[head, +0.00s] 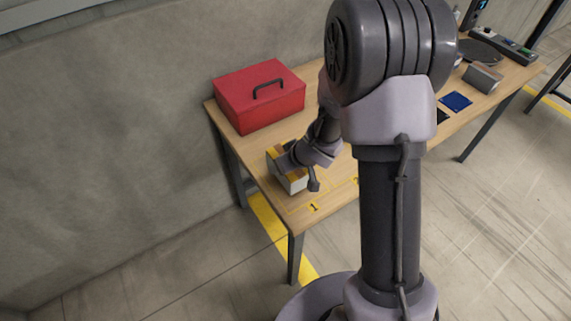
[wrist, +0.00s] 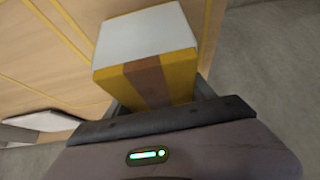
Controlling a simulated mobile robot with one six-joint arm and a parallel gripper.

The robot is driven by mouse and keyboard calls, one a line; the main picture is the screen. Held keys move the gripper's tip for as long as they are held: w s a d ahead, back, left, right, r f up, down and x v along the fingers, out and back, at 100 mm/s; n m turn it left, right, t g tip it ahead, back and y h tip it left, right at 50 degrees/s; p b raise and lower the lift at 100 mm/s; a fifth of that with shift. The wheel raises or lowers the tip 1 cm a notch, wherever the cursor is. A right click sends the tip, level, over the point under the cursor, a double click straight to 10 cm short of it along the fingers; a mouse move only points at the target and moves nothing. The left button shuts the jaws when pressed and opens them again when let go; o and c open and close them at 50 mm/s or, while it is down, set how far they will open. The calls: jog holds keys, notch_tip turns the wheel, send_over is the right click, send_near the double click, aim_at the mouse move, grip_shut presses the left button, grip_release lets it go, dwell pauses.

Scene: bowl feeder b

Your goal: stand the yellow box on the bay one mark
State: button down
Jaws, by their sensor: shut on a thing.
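The yellow box (head: 292,182) has white, yellow and brown faces. It is at the left front of the wooden table, partly hidden by my gripper (head: 284,162). In the wrist view the yellow box (wrist: 150,75) sits between my fingers, and my gripper (wrist: 160,103) is shut on it. The bay one mark (head: 314,207), a yellow outline with a "1", lies at the table's near left corner, right beside the box. The box covers part of that area. I cannot tell whether the box touches the tabletop.
A red toolbox (head: 245,108) with a black handle stands behind the box. The wooden table (head: 305,219) has its left edge close to the box. A grey block (head: 482,78), a blue square (head: 456,101) and dark devices sit at the right end. My arm hides the table's middle.

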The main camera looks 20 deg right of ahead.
aim_at(298, 171)
jog(key=shift+c, duration=1.6)
grip_release()
jog(key=shift+f, duration=0.1)
jog(key=p+v, duration=0.7)
jog(key=v, duration=0.5)
jog(key=shift+w, duration=0.15)
jog(key=s+d+r+m+h, duration=0.2)
jog(key=r, duration=0.5)
jog(key=s+d+r+m+h, duration=0.2)
jog(key=r, duration=0.5)
jog(key=s+a+r+m+y, duration=0.2)
jog(key=s+a+r, duration=0.2)
jog(key=s, duration=0.3)
jog(key=s+a+r+m+y, duration=0.2)
jog(key=s+a+r, duration=0.3)
jog(key=s, duration=0.3)
jog(key=shift+s+a, duration=0.2)
jog(key=shift+a, duration=0.3)
